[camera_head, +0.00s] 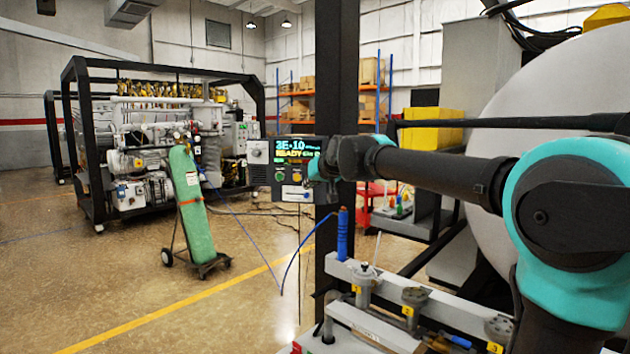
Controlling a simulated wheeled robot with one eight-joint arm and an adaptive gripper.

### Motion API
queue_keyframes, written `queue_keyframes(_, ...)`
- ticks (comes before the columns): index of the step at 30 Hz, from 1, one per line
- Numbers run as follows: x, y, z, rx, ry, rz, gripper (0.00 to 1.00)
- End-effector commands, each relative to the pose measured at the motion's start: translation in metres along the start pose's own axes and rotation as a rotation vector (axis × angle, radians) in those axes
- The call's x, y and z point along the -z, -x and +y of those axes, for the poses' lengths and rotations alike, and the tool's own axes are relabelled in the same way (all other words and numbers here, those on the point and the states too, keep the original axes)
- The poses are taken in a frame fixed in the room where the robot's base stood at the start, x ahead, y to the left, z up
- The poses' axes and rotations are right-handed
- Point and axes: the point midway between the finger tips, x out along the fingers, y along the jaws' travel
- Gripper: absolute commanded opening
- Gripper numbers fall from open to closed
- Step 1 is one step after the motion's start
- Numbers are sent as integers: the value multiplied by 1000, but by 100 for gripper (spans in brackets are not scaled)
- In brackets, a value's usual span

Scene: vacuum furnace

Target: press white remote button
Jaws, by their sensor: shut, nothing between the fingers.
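A dark control panel (283,172) stands in the middle of the view, left of a black post. I cannot make out a white button or a white remote clearly. My arm reaches in from the right, and my gripper (313,184) is at its end, by the panel's right side. The gripper is small and dark here, shut and empty. My wrist covers the panel's right edge. I cannot tell whether the gripper touches the panel.
A green gas cylinder (193,200) on a cart stands at left, before a black-framed pump rack (160,140). A bench with numbered valves (410,300) and a blue-handled tool (342,232) lies below my arm. A large round grey vessel (560,100) fills the right.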

Motion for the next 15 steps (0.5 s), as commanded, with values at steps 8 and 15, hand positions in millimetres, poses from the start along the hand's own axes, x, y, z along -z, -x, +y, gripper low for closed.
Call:
queue_keyframes(8,19,-27,20,-1,-2,1,0)
queue_keyframes(15,31,-42,31,-1,-1,1,0)
